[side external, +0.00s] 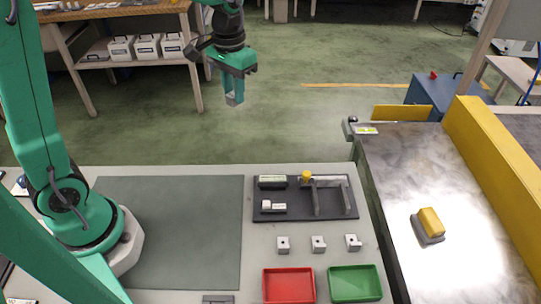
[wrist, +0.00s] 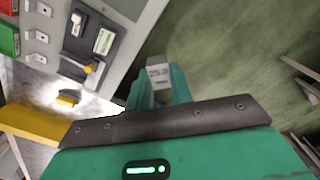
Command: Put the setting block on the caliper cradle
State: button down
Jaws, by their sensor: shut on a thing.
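My gripper (side external: 235,92) is raised above the floor beyond the back edge of the bench. It is shut on a small grey block marked "25.0" (wrist: 158,73), which I take as the setting block. The block also shows below the fingers in the side view (side external: 231,100). A dark tray (side external: 290,213) on the bench carries a caliper-like tool with a yellow knob (side external: 306,176) on grey supports. I take this tray as the caliper cradle; it also shows in the wrist view (wrist: 97,63). The gripper is well apart from it.
A green-labelled box (side external: 272,182) and a white piece (side external: 272,206) lie on the tray. Several grey blocks (side external: 318,243) stand before it, with red (side external: 289,285) and green (side external: 354,283) bins nearer. A conveyor (side external: 400,185) at right carries a yellow-topped part (side external: 430,222). The mat (side external: 170,230) is clear.

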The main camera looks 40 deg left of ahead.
jog(key=s+d+f+n, duration=0.4)
jog(key=s, duration=0.4)
jog(key=s+d+f+n, duration=0.4)
jog(key=s+d, duration=0.1)
jog(key=s, duration=0.3)
jog(key=shift+s+d, duration=0.15)
jog(key=shift+s, duration=0.1)
jog(key=shift+f, duration=0.1)
jog(key=shift+f, duration=2.8)
jog(key=shift+f, duration=0.1)
jog(key=shift+f, duration=1.75)
jog(key=shift+f, duration=0.15)
